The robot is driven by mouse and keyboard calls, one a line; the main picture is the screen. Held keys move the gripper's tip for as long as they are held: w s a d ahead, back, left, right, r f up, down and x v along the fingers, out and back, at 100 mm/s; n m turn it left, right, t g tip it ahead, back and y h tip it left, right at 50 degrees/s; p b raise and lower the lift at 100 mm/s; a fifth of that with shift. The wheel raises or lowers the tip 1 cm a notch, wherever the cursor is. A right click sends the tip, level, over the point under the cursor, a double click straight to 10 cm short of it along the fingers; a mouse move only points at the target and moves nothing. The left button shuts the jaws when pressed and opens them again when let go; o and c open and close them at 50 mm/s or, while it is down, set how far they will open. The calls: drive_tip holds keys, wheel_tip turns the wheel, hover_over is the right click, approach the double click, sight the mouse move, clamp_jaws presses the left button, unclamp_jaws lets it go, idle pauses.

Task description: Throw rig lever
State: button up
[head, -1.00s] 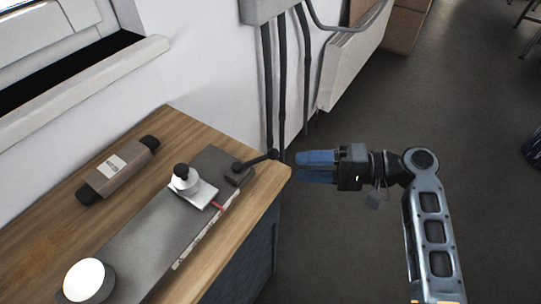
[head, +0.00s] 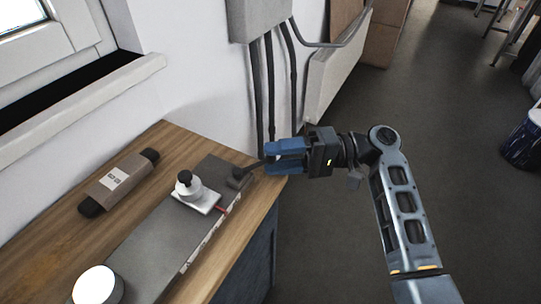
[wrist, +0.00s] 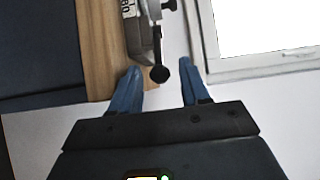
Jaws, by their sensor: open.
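The rig (head: 150,245) is a long grey bar lying on a wooden counter. Its dark lever (head: 246,168) sticks out from the far end towards my gripper (head: 268,158). My gripper has blue fingers and is open at the lever's tip, which the fingers partly hide in the head view. In the wrist view the lever's round black knob (wrist: 159,73) lies between the two open fingers, with visible space on each side. The fingers of my gripper (wrist: 160,67) do not appear closed on it.
The rig carries a white block with a black knob (head: 187,184) and a white round cap (head: 97,285). A brown packet with dark ends (head: 119,182) lies behind on the counter (head: 60,235). Wall and cables (head: 269,85) are close behind my gripper; open floor lies right.

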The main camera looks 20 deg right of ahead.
drive_tip(key=shift+w+a, duration=0.15)
drive_tip(key=shift+a, duration=0.7)
drive_tip(key=shift+c, duration=0.3)
clamp_jaws()
